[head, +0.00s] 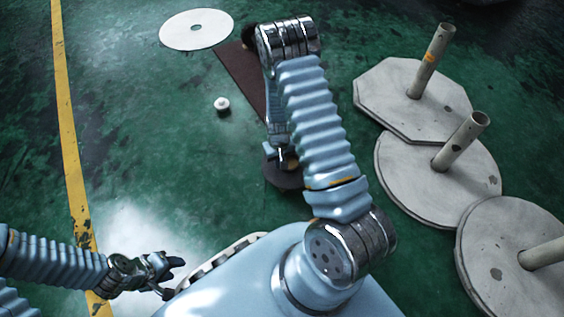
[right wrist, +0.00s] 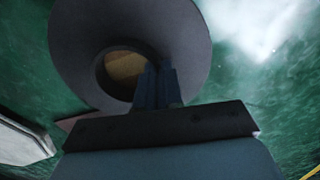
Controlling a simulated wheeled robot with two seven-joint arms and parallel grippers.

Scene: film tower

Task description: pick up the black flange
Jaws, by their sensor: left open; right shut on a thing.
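The black flange (head: 284,179) is a dark, flat ring, partly hidden under my right gripper (head: 287,160) in the middle of the head view. In the right wrist view the flange (right wrist: 190,35) fills the top, with a round hole showing a tan patch through it. My right gripper (right wrist: 158,88) is shut on the flange's ring beside the hole. I cannot tell whether the flange is clear of the floor. My left gripper (head: 172,275) is open and empty at the lower left, well away from the flange.
Several pale plates lie on the green floor: an octagonal one (head: 385,95) and round ones (head: 470,165) (head: 495,245) with upright posts at right. A white disc (head: 178,30), a brown strip (head: 235,75) and a small white knob (head: 222,104) lie further left. The left floor is mostly clear.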

